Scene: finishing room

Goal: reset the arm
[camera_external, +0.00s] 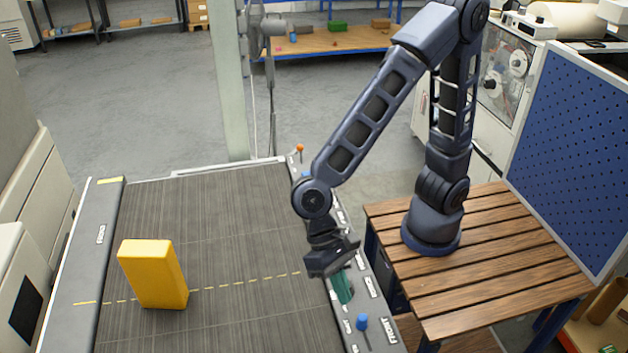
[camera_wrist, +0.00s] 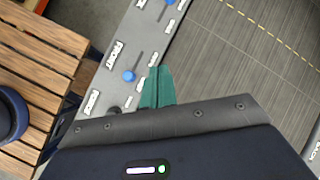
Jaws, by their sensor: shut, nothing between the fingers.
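My gripper (camera_external: 343,288) hangs low at the right side of the dark ribbed bed, close to the grey control strip. Its teal fingers are together with nothing visible between them. In the wrist view my gripper (camera_wrist: 157,88) also shows shut, in front of the control strip and the edge of the bed. The arm rises from its base on the slatted wooden table, bends high at the elbow and reaches down to the left. I cannot tell whether the fingertips touch the surface below.
A yellow block (camera_external: 155,273) stands on the left of the ribbed bed (camera_external: 240,235). The control strip has a blue slider knob (camera_external: 362,322) near my gripper and an orange knob (camera_external: 300,148) farther back.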

